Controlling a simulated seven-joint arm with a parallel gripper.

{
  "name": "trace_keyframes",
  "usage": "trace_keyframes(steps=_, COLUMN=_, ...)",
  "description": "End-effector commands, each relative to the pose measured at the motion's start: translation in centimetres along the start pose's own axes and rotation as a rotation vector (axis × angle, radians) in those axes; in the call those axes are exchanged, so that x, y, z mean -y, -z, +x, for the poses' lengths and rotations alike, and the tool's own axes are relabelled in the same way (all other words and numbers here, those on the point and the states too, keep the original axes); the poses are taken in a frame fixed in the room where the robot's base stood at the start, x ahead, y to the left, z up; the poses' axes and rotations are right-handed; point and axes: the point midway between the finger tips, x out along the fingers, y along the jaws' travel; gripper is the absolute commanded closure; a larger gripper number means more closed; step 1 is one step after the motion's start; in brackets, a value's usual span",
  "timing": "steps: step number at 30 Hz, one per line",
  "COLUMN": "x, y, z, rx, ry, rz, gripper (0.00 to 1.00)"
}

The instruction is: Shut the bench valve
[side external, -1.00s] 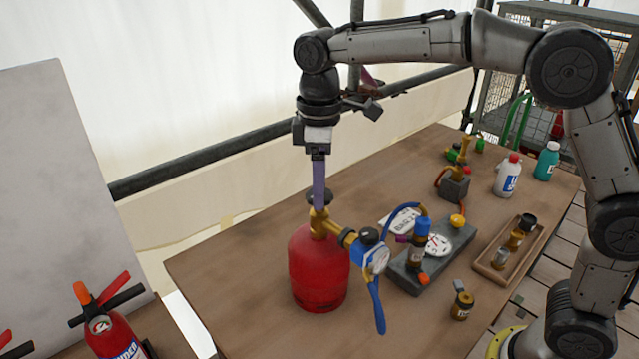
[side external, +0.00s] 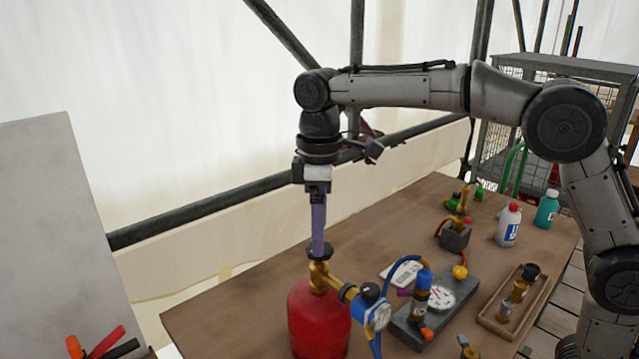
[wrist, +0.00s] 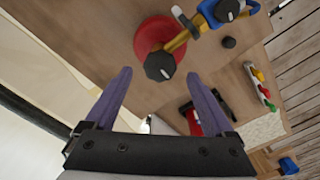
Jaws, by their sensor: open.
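A black round knob (side external: 320,252) sits on the brass valve (side external: 322,275) atop a red gas cylinder (side external: 318,325). It also shows in the wrist view (wrist: 160,66), with the red cylinder (wrist: 152,33) behind it. I cannot tell for certain whether this is the bench valve. My gripper (side external: 318,248) points straight down over the knob, its purple fingers reaching about knob height. In the wrist view my gripper (wrist: 159,76) is open, with a finger on each side and the knob near the gap between the tips. Contact with the knob is not visible.
A blue regulator with a gauge (side external: 376,309) juts from the valve. Right of it stand a grey gauge block (side external: 438,310), a wooden tray (side external: 494,324) of fittings, and white (side external: 508,224) and teal (side external: 547,208) bottles. A scaffold rail (side external: 200,208) runs behind the bench.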

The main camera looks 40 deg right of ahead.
Motion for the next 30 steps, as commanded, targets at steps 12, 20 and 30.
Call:
trace_keyframes(steps=12, x=-0.1, y=0.1, z=-8.8, rx=-0.003, ry=-0.002, rz=0.001, gripper=0.12)
trace_keyframes(steps=20, x=0.0, y=0.0, z=-10.9, rx=-0.001, ry=0.0, rz=0.001, gripper=0.12)
trace_keyframes(steps=30, x=0.0, y=0.0, z=-11.1, rx=-0.001, ry=0.0, rz=0.001, gripper=0.12)
